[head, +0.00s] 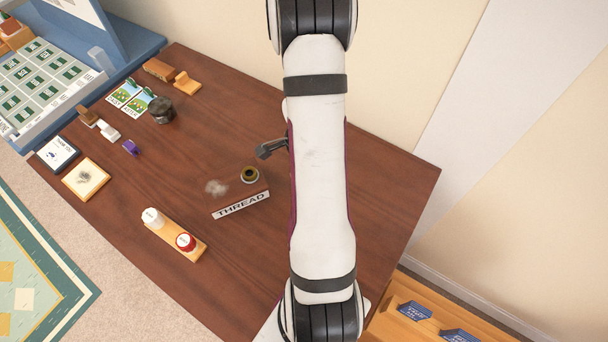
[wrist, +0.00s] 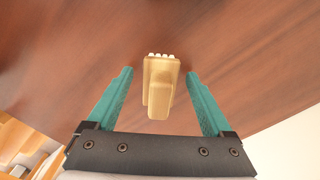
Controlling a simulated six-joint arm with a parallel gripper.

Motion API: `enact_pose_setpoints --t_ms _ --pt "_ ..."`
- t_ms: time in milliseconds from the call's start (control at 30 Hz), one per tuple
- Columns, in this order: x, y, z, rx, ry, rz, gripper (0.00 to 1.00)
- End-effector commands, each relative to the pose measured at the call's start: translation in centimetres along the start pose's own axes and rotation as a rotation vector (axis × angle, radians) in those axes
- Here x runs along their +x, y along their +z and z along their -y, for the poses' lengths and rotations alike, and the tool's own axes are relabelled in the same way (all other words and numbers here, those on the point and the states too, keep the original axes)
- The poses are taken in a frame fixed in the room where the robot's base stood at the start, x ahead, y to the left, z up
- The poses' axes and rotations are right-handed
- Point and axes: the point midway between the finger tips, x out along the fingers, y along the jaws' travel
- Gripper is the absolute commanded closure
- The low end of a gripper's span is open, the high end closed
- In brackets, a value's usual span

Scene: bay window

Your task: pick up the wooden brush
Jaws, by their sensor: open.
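The wooden brush (wrist: 159,88) shows in the wrist view as a pale tan block with a raised grip and a row of white bristle tufts at its far end. It lies on the brown table. My gripper (wrist: 160,73) has its two teal fingers spread, one on each side of the brush, with visible gaps to both. No contact shows. How high the fingers are above the table I cannot tell. In the head view I cannot make out this brush; my arm covers much of the table's right part.
The brown table (head: 130,220) carries a THREAD sign (head: 241,204), a dark ring-shaped spool (head: 250,175), a grey dust patch (head: 215,187), a wooden holder (head: 188,251) with two capped pieces, and a dark round pot (head: 161,110). Wooden pieces (head: 187,84) lie at the back left.

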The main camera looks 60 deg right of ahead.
Motion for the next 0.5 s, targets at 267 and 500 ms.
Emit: enact_pose_setpoints --t_ms 267,500 --pt "0.31 0.02 0.01 0.0 0.0 0.0 0.22" --pt "0.28 0.02 0.0 -0.001 0.0 0.0 0.65"
